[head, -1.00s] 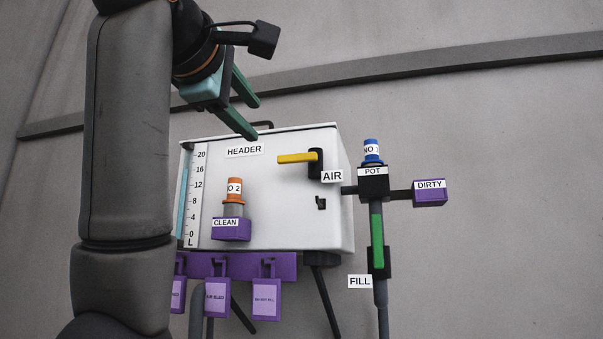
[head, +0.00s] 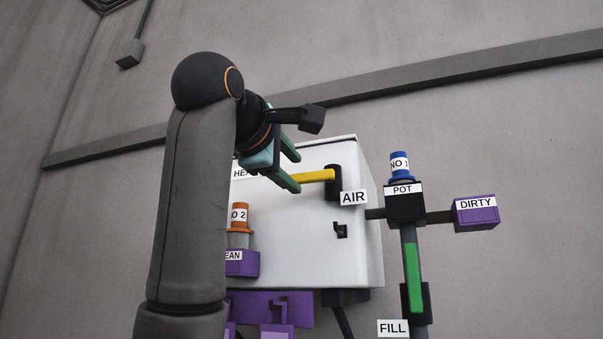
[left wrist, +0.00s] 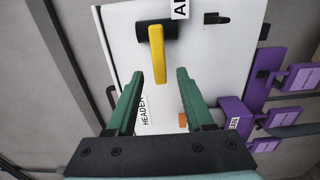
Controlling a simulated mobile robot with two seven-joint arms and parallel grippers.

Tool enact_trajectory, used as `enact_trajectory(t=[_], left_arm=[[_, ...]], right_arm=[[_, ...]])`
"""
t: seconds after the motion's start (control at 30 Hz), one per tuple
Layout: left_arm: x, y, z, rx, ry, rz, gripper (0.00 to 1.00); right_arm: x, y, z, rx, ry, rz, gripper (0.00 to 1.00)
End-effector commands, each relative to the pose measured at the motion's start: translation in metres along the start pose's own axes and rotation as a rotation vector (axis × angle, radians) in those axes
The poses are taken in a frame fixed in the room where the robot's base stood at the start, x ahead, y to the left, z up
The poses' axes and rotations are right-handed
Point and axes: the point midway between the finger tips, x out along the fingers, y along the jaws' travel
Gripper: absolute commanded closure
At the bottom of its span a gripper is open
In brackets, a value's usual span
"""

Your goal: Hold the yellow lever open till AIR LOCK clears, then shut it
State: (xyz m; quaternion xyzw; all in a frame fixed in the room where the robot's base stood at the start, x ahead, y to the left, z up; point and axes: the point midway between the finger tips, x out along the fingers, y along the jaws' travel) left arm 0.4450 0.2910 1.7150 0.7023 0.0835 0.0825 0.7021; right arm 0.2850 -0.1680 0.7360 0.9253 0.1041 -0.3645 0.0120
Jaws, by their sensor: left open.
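The yellow lever (head: 316,175) points left, roughly level, from a black pivot on the white HEADER box (head: 305,225), above and left of the AIR label (head: 353,198). My left gripper (head: 296,173) is open at the lever's free end. In the left wrist view the lever (left wrist: 158,55) has its tip between the two green fingers of the left gripper (left wrist: 160,74), with a gap on each side. I cannot tell how deep it sits between them. No AIR LOCK sign shows. My right gripper is not in view.
Right of the box stand the blue-capped POT (head: 404,204), the purple DIRTY block (head: 476,213) and a green handle (head: 412,275) above the FILL label (head: 392,328). Purple tags (left wrist: 292,116) hang below the box.

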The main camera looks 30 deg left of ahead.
Motion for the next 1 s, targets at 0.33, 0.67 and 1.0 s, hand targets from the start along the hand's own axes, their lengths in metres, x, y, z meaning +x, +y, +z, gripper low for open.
enact_trajectory(t=[0.33,0.67,1.0], left_arm=[[0.027,0.001,0.0,-0.001,0.0,0.001,0.47],[0.043,0.001,0.0,0.0,0.0,0.0,0.47],[0.044,0.0,0.0,0.0,0.0,0.001,0.58]], right_arm=[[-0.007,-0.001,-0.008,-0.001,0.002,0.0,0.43],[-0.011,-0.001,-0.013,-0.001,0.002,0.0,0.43],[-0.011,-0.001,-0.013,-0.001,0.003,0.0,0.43]])
